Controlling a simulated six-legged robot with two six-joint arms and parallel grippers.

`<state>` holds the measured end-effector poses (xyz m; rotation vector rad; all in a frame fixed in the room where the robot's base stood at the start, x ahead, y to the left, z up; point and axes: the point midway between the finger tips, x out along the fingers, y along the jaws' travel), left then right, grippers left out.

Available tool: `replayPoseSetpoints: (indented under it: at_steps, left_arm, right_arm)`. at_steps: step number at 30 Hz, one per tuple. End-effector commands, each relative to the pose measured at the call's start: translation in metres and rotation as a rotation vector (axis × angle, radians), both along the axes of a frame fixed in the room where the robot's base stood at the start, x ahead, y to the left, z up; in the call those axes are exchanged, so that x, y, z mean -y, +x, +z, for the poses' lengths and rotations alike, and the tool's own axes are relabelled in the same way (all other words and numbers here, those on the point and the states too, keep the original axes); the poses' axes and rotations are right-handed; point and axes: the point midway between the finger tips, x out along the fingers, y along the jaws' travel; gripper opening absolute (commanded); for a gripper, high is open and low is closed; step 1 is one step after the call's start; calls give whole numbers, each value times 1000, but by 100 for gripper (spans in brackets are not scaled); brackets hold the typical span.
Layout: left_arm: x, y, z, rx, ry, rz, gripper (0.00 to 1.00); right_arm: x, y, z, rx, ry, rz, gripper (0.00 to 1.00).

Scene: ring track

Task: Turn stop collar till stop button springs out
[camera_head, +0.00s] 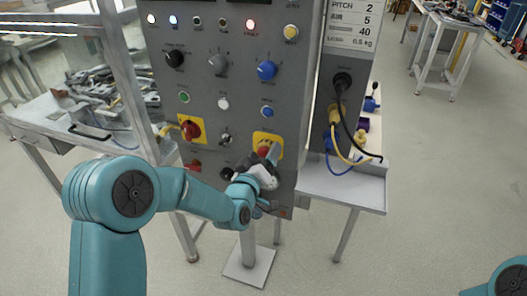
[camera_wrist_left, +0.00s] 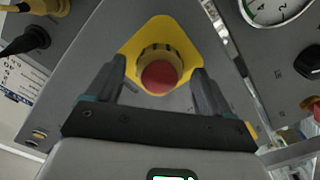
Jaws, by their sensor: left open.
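The red stop button (camera_wrist_left: 159,77) sits inside a ribbed dark-yellow collar (camera_wrist_left: 160,52) on a yellow plate (camera_wrist_left: 183,25) in the left wrist view. In the head view, the button (camera_head: 264,151) and its plate (camera_head: 264,137) are low on the right of the grey panel, partly covered by my left gripper (camera_head: 272,155). My left gripper also shows in the left wrist view (camera_wrist_left: 158,67), open, with one finger on each side of the collar. Gaps show between the fingers and the collar. My right gripper is out of view.
The grey control panel (camera_head: 210,100) carries several knobs and lamps. Another red button (camera_head: 190,130) on a yellow plate is to the left. Cables (camera_head: 350,130) hang from the panel's right side above a small shelf (camera_head: 345,190). Open floor (camera_head: 430,200) lies to the right.

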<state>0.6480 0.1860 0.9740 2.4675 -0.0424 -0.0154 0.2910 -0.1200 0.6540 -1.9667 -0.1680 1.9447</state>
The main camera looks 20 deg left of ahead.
Motion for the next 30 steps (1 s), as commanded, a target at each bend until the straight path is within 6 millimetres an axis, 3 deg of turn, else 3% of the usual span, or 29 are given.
replayPoseSetpoints:
  at_steps: [10, 15, 23, 30]
  left_arm:
    - [0, 5, 0, 0, 0, 0, 78]
    - [0, 5, 0, 0, 0, 0, 25]
    - [0, 4, -2, 1, 16, 0, 26]
    - [0, 4, -5, 6, 123, 0, 26]
  right_arm:
    - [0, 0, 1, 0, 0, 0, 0]
    - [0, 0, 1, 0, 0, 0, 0]
    - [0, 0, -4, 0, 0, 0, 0]
    - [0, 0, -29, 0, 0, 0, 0]
